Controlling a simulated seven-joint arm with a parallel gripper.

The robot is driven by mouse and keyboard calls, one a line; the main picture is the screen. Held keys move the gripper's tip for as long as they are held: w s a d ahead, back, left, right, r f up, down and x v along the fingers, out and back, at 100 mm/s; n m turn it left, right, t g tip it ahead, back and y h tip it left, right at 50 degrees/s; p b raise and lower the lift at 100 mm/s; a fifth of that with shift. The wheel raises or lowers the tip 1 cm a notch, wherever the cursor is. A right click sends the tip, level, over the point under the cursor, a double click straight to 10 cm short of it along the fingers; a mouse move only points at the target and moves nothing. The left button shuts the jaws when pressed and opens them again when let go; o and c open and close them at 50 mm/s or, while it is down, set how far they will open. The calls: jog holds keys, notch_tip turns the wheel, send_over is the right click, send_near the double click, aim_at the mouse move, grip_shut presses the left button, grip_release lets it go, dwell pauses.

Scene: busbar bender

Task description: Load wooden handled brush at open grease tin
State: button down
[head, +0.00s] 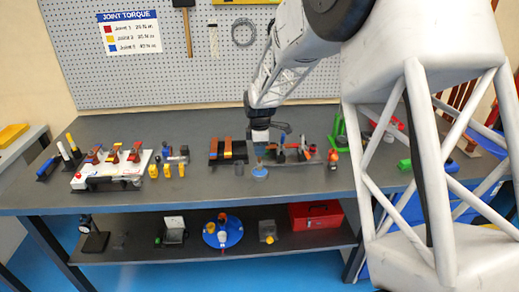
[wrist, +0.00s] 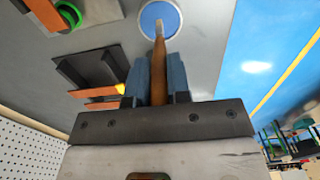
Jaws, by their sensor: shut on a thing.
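My gripper (wrist: 158,72) is shut on the wooden handled brush (wrist: 158,84), whose brown handle runs between the two blue-grey fingers in the wrist view. The open grease tin (wrist: 147,14) is round and blue with a pale rim, at the top of that view. The brush's far end overlaps the tin there; I cannot tell whether it touches the grease. In the head view my gripper (head: 259,151) points down just above the tin (head: 260,173), which stands near the bench's front edge. The brush is too small to make out clearly there.
Orange-topped dark blocks (head: 228,150) stand left of the tin. A rack with several tools (head: 290,154) is close on the right. A white fixture with red parts (head: 110,166) is further left. The bench front edge (head: 200,208) is near; a lower shelf holds a blue round tray (head: 235,233).

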jog(key=shift+f, duration=0.7)
dwell(1.9)
jog(key=shift+r, duration=0.2)
jog(key=shift+r, duration=3.45)
jog(key=shift+w, duration=0.1)
jog(key=w+d+r+m, duration=0.4)
jog(key=w+d+m, duration=0.4)
jog(key=m, duration=1)
jog(key=shift+w+d+r, duration=0.25)
jog(key=shift+w+d, duration=0.05)
jog(key=shift+d, duration=0.7)
